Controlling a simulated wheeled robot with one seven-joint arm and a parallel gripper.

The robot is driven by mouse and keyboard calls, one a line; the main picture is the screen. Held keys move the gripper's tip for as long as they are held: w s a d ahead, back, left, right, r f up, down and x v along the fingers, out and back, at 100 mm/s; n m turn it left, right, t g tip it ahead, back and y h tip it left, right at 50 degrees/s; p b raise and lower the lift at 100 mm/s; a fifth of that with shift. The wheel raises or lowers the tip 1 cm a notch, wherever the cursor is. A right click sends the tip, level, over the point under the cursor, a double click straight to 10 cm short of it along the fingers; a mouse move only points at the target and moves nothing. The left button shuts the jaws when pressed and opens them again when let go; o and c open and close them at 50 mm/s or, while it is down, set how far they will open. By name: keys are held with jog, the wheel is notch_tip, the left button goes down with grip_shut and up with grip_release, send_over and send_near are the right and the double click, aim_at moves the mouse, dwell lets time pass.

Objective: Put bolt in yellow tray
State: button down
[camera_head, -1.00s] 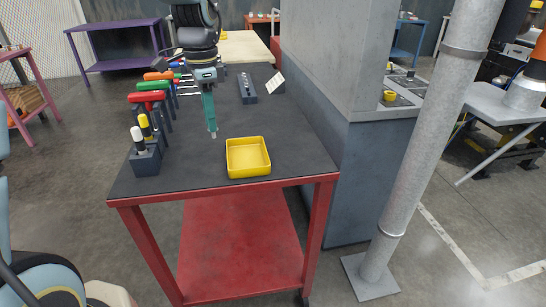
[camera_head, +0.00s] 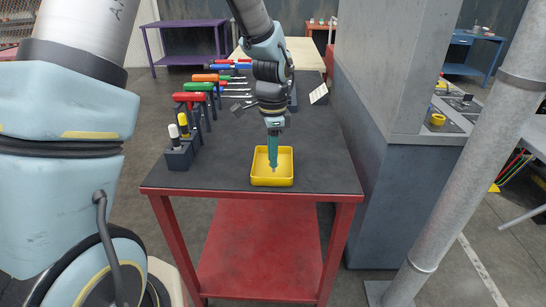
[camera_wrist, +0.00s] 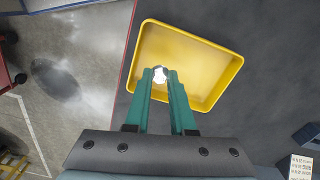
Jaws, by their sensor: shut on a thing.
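The yellow tray (camera_head: 258,180) lies on the dark top of the red table. It also shows in the wrist view (camera_wrist: 209,52), with nothing lying in it that I can see. My gripper (camera_head: 273,165) points down over the tray. Its green fingers are shut on the bolt (camera_wrist: 160,75), a small pale metal piece between the fingertips. In the head view the bolt (camera_head: 274,169) is a tiny light spot at the finger ends. I cannot tell exactly how high it is above the tray floor.
The red table (camera_head: 250,190) carries a block with a white and a yellow handle (camera_head: 178,152) at the left. A row of red, green and orange handled tools (camera_head: 198,92) stands behind it. A grey pillar (camera_head: 385,100) rises on the right. The table middle is clear.

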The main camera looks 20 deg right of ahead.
jog(key=shift+f, duration=0.7)
jog(key=shift+f, duration=0.2)
jog(key=c, duration=0.8)
grip_release()
jog(key=shift+r, duration=0.1)
jog(key=shift+o, duration=0.2)
